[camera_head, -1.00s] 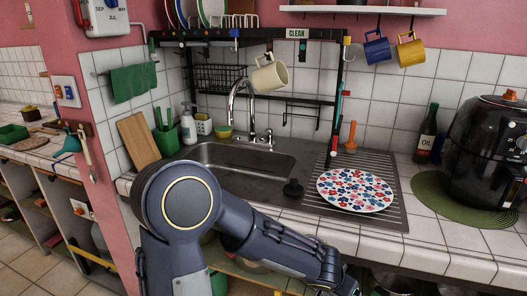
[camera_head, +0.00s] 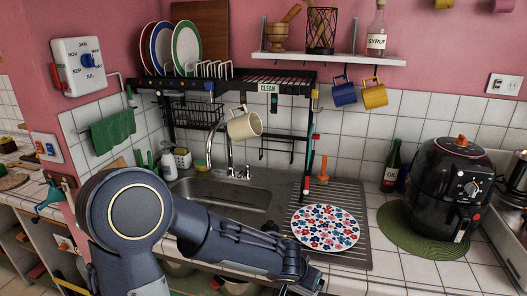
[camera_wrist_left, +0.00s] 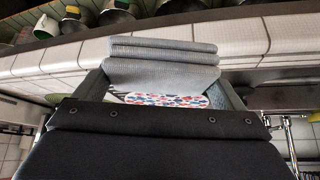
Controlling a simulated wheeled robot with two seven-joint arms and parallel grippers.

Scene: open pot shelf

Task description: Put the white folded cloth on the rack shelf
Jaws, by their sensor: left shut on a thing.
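A folded cloth (camera_wrist_left: 160,65) shows pale grey in the left wrist view, stacked in several layers between the fingers of my left gripper (camera_wrist_left: 165,78). The gripper is shut on it. In the head view my left gripper (camera_head: 305,280) is at the lower middle, just in front of the patterned plate; the cloth cannot be made out there. The black rack (camera_head: 285,77) stands over the sink with a "CLEAN" label on its top shelf. Plates in holders fill the left of that shelf, and its right part looks bare. My right gripper is not in view.
A flowered plate (camera_head: 325,228) lies on the drainboard. A cream mug (camera_head: 244,125) hangs under the rack by the faucet (camera_head: 229,155). Blue (camera_head: 344,92) and yellow mugs hang to the right, below a white wall shelf (camera_head: 330,58). A black air fryer (camera_head: 450,190) stands at right.

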